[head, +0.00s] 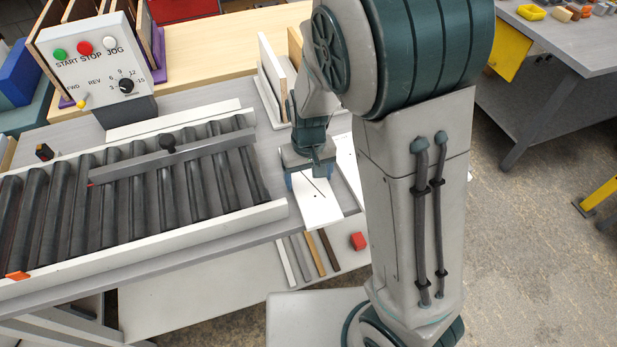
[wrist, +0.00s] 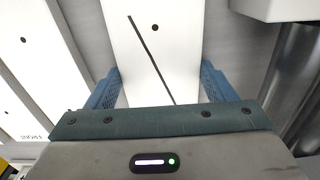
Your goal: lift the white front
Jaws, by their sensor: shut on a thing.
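The white front (head: 322,210) is a flat white board with a dark diagonal line and a small dark hole. It lies about level at the right end of the roller conveyor. My gripper (head: 302,181) is shut on it from above, at its far end in the head view. In the wrist view, the blue fingers of my gripper (wrist: 158,88) stand on either side of the white front (wrist: 178,45). Whether the board touches the table below cannot be told. My arm hides part of the area to its right.
Another white board (wrist: 40,65) with dark holes and lettering lies beside it. The roller conveyor (head: 185,222) with a grey bar (head: 190,152) is to the left. Upright boards (head: 270,66) stand behind. Thin strips (head: 313,254) and a red block (head: 358,241) lie in front.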

